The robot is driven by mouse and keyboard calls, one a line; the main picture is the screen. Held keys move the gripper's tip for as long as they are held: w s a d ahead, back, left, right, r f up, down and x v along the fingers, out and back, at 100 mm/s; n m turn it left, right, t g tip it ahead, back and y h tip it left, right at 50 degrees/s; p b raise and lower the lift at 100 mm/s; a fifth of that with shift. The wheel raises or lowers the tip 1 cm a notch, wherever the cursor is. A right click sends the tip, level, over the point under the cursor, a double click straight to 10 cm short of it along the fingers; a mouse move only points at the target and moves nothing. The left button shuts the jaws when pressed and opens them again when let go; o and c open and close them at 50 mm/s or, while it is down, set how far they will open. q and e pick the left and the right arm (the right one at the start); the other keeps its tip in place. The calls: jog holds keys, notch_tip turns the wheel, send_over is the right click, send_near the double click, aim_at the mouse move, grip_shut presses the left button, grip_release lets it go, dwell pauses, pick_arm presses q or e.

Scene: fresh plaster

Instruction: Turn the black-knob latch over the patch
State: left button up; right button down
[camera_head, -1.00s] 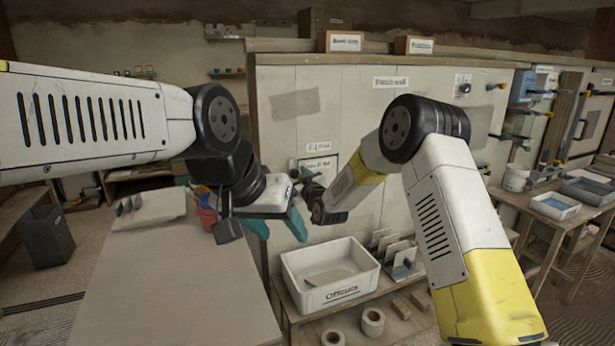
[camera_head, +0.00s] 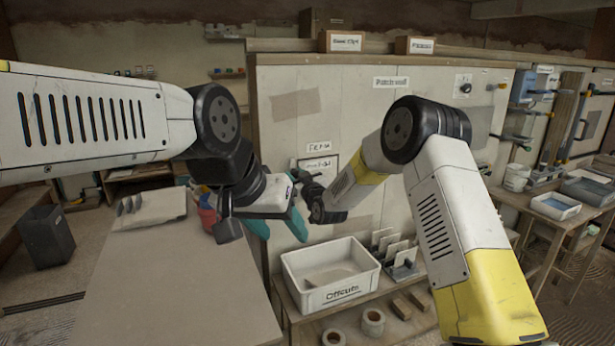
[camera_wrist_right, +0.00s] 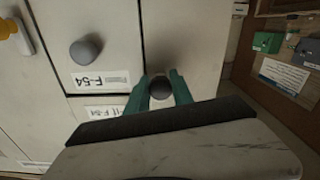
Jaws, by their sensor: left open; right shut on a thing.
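A dark round knob (camera_wrist_right: 161,88), the black knob by its look, sits between the teal fingers of my right gripper (camera_wrist_right: 160,82) in the right wrist view. The fingers are shut on its sides. A grey knob (camera_wrist_right: 87,50) stands on the panel to its left, above a label reading F-54 (camera_wrist_right: 102,79). In the head view my right wrist (camera_head: 325,208) is close against the patch wall (camera_head: 350,100), and its fingers are hidden. My left gripper (camera_head: 278,222) is open and empty in front of the wall, with its teal fingers hanging down. I cannot tell the latch's angle.
A white offcuts tray (camera_head: 345,294) stands below the grippers on a low bench, beside a rack of plates (camera_head: 400,262). A pale table (camera_head: 175,285) fills the front left. Blue clamps and grey trays (camera_head: 553,205) are at the right.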

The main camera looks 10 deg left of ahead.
jog(key=m, duration=0.3)
jog(key=shift+m, duration=0.4)
jog(key=m, duration=0.4)
jog(key=shift+m, duration=0.3)
jog(key=m, duration=0.4)
jog(key=shift+s+a+m, duration=0.1)
jog(key=shift+m, duration=0.2)
jog(key=shift+r+m, duration=0.1)
jog(key=shift+m, duration=2)
jog(key=c, duration=1.1)
grip_release()
jog(key=shift+s, duration=0.1)
